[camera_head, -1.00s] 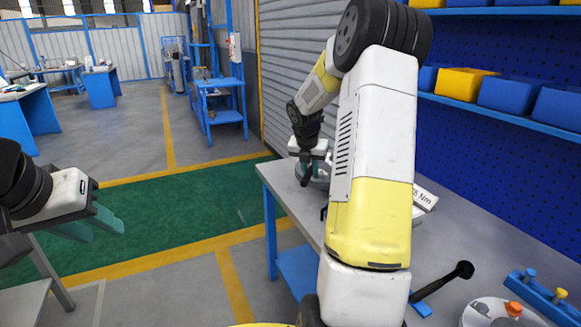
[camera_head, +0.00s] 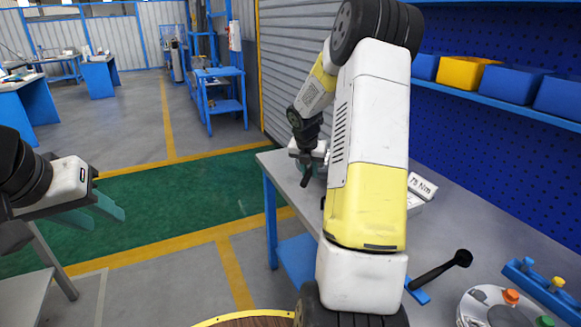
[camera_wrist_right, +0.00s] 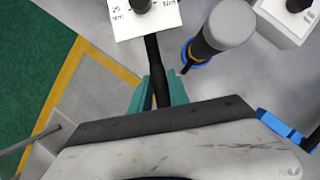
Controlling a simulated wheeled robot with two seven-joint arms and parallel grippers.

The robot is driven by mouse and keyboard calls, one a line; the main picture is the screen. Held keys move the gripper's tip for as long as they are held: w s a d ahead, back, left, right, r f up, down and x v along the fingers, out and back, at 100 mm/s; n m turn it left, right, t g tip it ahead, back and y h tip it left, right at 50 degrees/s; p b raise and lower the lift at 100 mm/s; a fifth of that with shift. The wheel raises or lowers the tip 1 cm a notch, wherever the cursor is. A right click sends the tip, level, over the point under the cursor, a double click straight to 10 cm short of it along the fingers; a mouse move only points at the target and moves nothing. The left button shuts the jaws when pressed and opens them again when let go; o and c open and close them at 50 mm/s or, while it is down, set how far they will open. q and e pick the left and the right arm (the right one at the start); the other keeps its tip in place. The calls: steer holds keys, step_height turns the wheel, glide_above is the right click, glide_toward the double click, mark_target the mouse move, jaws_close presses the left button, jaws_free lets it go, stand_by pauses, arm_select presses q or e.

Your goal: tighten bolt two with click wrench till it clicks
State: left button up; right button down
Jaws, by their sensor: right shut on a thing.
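My right gripper (camera_wrist_right: 160,92) has teal fingers shut on a slim black handle (camera_wrist_right: 151,52), apparently the click wrench. The handle runs up toward a white card (camera_wrist_right: 125,22) with "25 Nm" lettering. In the head view my right gripper (camera_head: 307,168) is over the bench's far left corner, partly hidden by my arm. A round grey flanged part (camera_head: 480,312) with an orange-capped bolt (camera_head: 511,296) is cut off at the lower right, well away from that gripper. Bolt two cannot be told apart. My left gripper (camera_head: 98,212) is open and empty over the floor at left.
A grey-capped dark cylinder (camera_wrist_right: 230,24) stands close to the right of the held handle. A black ball-ended lever (camera_head: 440,270) and a blue rack of coloured knobs (camera_head: 540,290) are on the grey bench (camera_head: 470,225). Shelf bins (camera_head: 465,72) line the right wall.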

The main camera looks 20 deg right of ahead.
steer(key=shift+f, duration=1.3)
stand_by(0.5)
steer(key=shift+w, duration=0.1)
steer(key=w+a+m+g+h, duration=0.1)
steer(key=w+a+m+g, duration=0.1)
steer(key=w+a+m, duration=0.4)
steer(key=shift+w+a+f+m, duration=0.15)
steer(key=shift+w+m, duration=0.45)
steer(key=shift+w, duration=1.25)
stand_by(1.3)
steer(key=shift+s, duration=0.1)
stand_by(0.3)
step_height(320, 180, up, 6)
stand_by(1.1)
